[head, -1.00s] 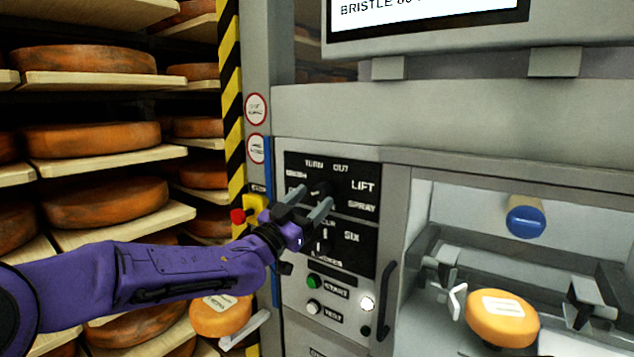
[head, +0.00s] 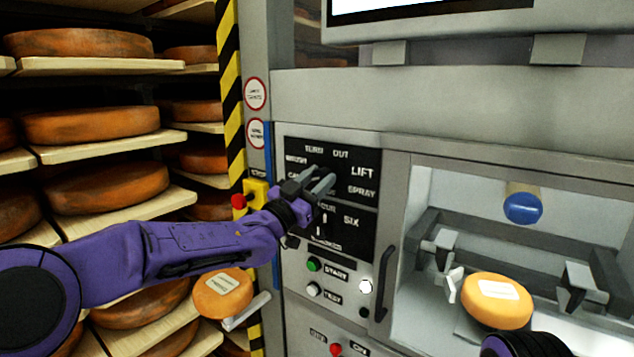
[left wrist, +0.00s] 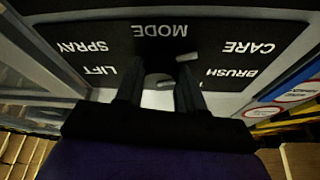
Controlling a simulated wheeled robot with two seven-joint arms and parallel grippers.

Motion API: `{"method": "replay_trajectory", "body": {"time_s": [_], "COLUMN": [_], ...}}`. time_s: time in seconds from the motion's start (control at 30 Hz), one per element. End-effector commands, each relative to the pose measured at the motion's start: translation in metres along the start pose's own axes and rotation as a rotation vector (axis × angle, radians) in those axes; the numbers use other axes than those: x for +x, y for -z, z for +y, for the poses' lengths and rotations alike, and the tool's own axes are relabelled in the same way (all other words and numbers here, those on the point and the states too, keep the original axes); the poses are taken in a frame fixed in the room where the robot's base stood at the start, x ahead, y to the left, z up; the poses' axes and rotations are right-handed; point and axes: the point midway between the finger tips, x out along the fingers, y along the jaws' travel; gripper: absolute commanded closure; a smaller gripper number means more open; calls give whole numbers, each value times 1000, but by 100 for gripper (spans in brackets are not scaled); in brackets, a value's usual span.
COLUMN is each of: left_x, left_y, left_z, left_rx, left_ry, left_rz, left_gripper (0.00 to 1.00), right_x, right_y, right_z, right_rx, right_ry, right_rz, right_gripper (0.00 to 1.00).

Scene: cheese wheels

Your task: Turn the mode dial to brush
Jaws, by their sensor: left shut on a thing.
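The mode dial (left wrist: 160,80) is a dark knob on a black label plate (head: 362,187), with labels for brush, turn, out, lift, spray and care around it. The plate is upside down in the left wrist view (left wrist: 110,42), where BRUSH and CARE are on the right and LIFT and SPRAY on the left. My left gripper (head: 318,180) is shut on the dial; its two fingers (left wrist: 160,90) lie on either side of it. The fingers hide most of the dial, and I cannot tell which label it points to. My right gripper is out of view; part of my right arm shows at the bottom right.
Below are a second black dial plate (head: 355,235), a green start button (head: 313,264) and a black handle (head: 385,285). An orange cheese wheel (head: 497,310) sits in the machine bay at right. Shelves of cheese wheels (head: 90,125) fill the left.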

Motion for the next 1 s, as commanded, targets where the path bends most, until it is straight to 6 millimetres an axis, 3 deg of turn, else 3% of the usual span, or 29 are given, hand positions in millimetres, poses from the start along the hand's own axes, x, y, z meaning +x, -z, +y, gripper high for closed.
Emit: {"method": "replay_trajectory", "body": {"time_s": [0.4, 1.0], "left_x": [-1, 0], "left_y": [-2, 0], "left_z": [0, -2], "left_rx": [272, 639], "left_ry": [-111, -266], "left_rz": [1, -1], "left_gripper": [92, 92], "right_x": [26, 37], "right_y": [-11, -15], "right_z": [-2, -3], "right_rx": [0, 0], "right_ry": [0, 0], "right_rz": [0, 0], "right_gripper": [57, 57]}}
